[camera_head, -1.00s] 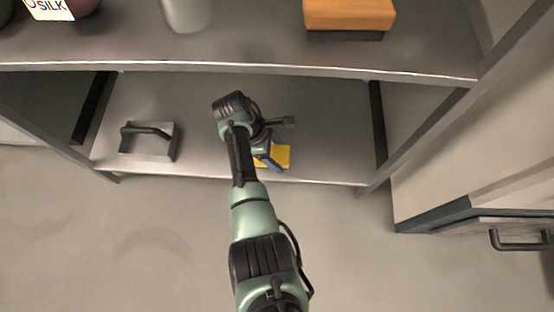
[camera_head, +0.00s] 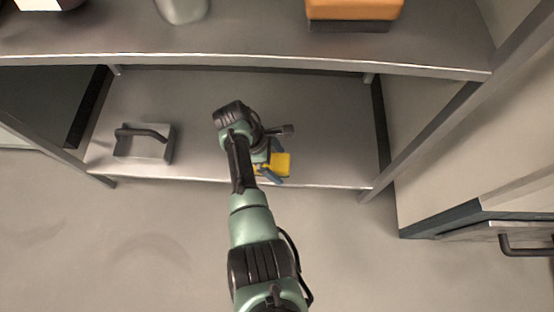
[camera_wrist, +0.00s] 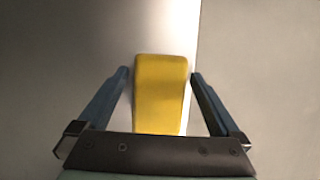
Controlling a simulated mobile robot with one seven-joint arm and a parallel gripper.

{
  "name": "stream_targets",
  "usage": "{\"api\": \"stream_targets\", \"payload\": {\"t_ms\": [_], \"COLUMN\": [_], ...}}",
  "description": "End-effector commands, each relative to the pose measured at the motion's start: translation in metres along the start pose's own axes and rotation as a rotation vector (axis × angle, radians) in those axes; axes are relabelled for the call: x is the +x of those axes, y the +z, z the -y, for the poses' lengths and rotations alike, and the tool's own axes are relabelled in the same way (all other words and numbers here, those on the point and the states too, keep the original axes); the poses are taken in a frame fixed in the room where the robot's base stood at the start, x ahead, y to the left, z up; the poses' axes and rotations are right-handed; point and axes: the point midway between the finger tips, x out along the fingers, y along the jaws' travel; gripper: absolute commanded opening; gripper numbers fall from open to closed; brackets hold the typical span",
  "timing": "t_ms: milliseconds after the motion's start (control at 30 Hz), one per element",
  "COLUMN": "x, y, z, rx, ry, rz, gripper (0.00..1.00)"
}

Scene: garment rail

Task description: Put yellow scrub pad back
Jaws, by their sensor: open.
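The yellow scrub pad (camera_head: 281,163) is at the front edge of the lower metal shelf, partly hidden by my arm in the head view. In the wrist view the yellow scrub pad (camera_wrist: 161,92) stands between the two blue fingers, with a gap on each side. My gripper (camera_wrist: 160,75) is open around it; the fingers do not appear to touch it. In the head view my gripper (camera_head: 268,172) is over the shelf's front edge. Whether the pad rests on the shelf is hard to tell.
The lower shelf (camera_head: 220,100) has free room to the right and behind. The upper shelf (camera_head: 240,45) overhangs, carrying an orange-topped block (camera_head: 353,12) and a grey container (camera_head: 182,10). Side posts bound the shelf.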

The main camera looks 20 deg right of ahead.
Motion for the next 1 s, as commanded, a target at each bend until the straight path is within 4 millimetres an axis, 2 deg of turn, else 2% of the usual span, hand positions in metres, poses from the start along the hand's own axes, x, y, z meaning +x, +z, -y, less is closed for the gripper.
{"api": "stream_targets", "payload": {"t_ms": [167, 367, 800, 1000], "x": [-0.003, -0.021, -0.104, -0.123], "y": [0.001, 0.003, 0.004, 0.002], "z": [0.0, 0.0, -0.001, 0.0], "rx": [0.0, 0.0, -0.002, 0.0], "ry": [0.0, 0.0, 0.002, 0.0], "rz": [0.0, 0.0, 0.0, 0.0], "gripper": [1.0, 1.0, 1.0, 1.0]}}
